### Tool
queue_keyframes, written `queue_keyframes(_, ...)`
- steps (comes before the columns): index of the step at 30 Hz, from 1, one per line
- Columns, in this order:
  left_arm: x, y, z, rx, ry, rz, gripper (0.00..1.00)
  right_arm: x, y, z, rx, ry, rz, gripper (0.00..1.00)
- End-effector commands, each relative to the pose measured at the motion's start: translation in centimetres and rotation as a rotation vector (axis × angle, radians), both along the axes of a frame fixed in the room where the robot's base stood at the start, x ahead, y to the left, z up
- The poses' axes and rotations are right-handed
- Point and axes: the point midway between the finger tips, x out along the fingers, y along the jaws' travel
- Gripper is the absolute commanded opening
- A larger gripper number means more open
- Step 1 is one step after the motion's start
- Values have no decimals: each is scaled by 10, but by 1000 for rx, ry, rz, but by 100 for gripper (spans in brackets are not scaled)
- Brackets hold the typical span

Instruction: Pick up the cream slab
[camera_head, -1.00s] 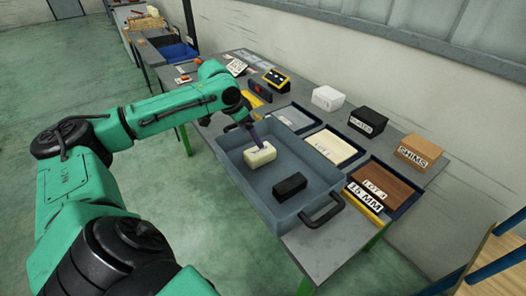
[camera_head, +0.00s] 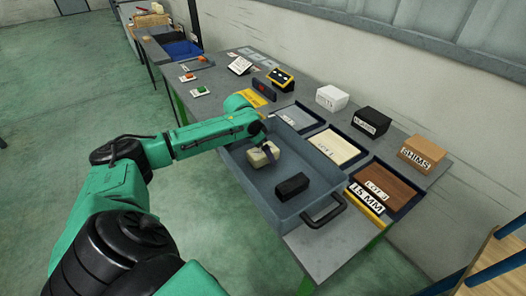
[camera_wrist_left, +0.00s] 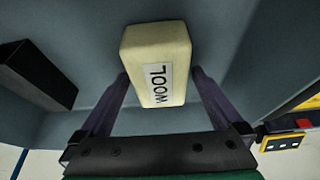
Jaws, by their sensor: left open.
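The cream slab (camera_head: 256,159) lies in the grey-blue tray (camera_head: 262,208), near its far left end. In the left wrist view the slab (camera_wrist_left: 157,45) fills the upper middle and shows a white label reading WOOL. My left gripper (camera_head: 268,150) is down in the tray at the slab, partly covering it. In the left wrist view its two purple-grey fingers (camera_wrist_left: 160,78) are open, one on each side of the slab's near part. Whether they touch its sides I cannot tell. My right gripper is not in view.
A black block (camera_head: 292,186) lies in the same tray, also at left in the left wrist view (camera_wrist_left: 38,75). The tray has a black handle (camera_head: 325,213). Shallow trays and labelled boxes, such as SHIMS (camera_head: 423,154), stand along the table's right side.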

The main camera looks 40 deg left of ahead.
Motion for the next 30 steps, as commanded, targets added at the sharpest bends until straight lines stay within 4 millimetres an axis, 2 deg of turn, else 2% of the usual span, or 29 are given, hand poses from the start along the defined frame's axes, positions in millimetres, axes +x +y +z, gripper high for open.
queue_keyframes(21, 0, 0, -4, -1, 0, 0, 100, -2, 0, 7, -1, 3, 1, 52)
queue_keyframes(26, 0, 0, -4, -1, 0, 0, 39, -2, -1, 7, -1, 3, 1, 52)
queue_keyframes(27, 0, 0, -4, -1, 0, 0, 24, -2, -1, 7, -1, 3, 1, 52)
queue_keyframes(28, 0, 0, -4, -1, 0, 0, 20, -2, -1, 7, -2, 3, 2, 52)
queue_keyframes(30, 0, 0, -4, 0, 0, 0, 20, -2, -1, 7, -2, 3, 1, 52)
